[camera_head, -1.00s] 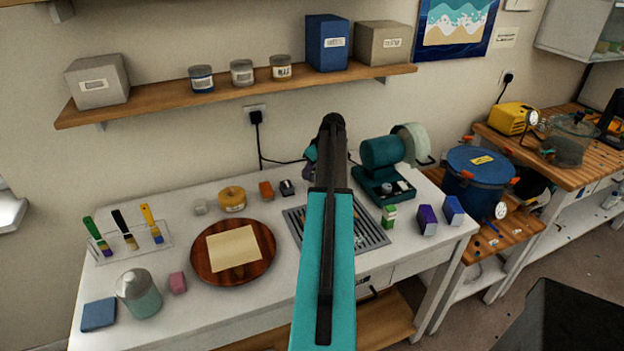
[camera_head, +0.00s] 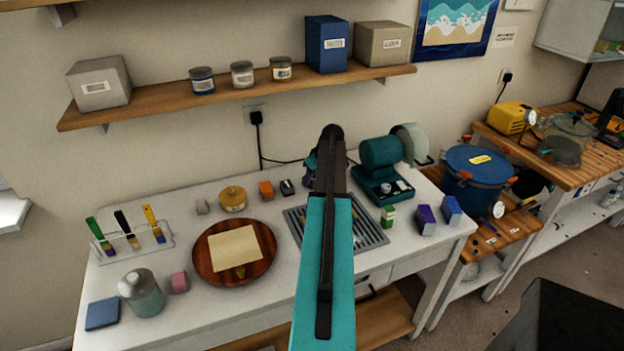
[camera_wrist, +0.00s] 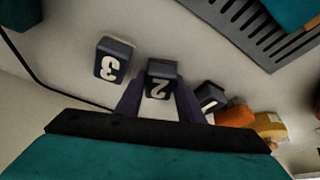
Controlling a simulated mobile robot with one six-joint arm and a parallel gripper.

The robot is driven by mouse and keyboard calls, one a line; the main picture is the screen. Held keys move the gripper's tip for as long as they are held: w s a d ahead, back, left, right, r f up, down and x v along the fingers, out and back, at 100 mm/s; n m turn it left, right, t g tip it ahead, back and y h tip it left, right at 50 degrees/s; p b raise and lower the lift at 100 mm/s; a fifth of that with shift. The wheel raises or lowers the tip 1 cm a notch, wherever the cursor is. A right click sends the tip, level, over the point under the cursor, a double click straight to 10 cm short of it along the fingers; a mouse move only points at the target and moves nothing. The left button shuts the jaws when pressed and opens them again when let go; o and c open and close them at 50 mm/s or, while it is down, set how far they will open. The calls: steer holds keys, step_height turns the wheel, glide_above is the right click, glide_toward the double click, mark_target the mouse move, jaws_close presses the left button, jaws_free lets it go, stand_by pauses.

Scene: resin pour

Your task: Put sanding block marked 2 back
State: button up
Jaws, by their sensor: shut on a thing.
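In the wrist view, the dark sanding block marked 2 (camera_wrist: 160,82) sits between the two purple fingers of my gripper (camera_wrist: 158,95), which is shut on it. It is in a row between a dark block marked 3 (camera_wrist: 113,60) and a dark block marked 1 (camera_wrist: 210,97), with gaps on both sides. I cannot tell whether it touches the white bench top. In the head view, my arm hides block 2 and block 3; a small dark block (camera_head: 287,187), likely block 1, shows left of my gripper (camera_head: 310,172).
An orange block (camera_head: 266,189) and an amber jar (camera_head: 232,198) stand left of the row. A slotted grey grille (camera_head: 374,236) lies in front, and a teal machine (camera_head: 380,153) stands to the right. A wooden shelf (camera_head: 150,112) hangs above the bench.

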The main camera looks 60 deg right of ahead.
steer(key=shift+f, duration=0.15)
steer(key=o, duration=1)
steer(key=shift+r, duration=0.25)
steer(key=b+v, duration=0.3)
steer(key=v, duration=0.9)
steer(key=shift+f, duration=0.1)
